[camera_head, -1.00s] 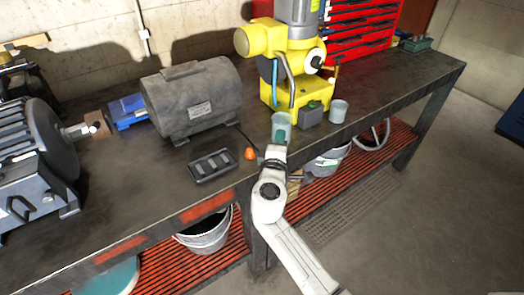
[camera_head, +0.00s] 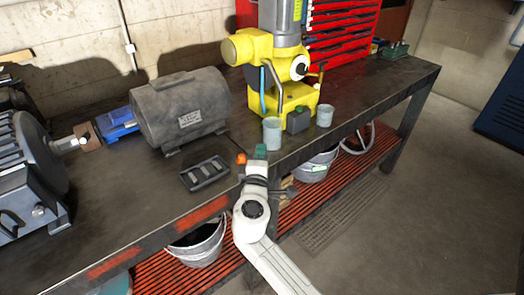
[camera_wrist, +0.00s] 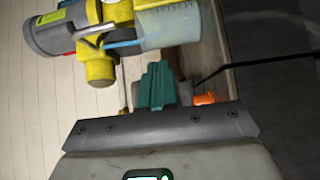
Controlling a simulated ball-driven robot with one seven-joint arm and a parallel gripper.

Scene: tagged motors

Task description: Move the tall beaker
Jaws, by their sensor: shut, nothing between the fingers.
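Two grey, translucent beakers stand upright on the dark workbench. The nearer, taller-looking beaker (camera_head: 271,133) is left of the small grey-green block; the other, shorter-looking beaker (camera_head: 325,115) is right of it. My gripper (camera_head: 261,153), with green fingertips, is in front of the taller beaker near the bench's front edge, and a little left of it. In the wrist view my gripper (camera_wrist: 155,86) is shut and empty. The beaker (camera_wrist: 168,28) shows beyond its fingertips, seen sideways and apart from them.
An orange item (camera_head: 241,158) lies close to the left of my gripper. A black tray (camera_head: 204,173) is on the bench farther left. A grey-green block (camera_head: 298,119) sits between the beakers. The yellow machine (camera_head: 283,97) stands behind, and a large grey motor (camera_head: 181,110) is at left.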

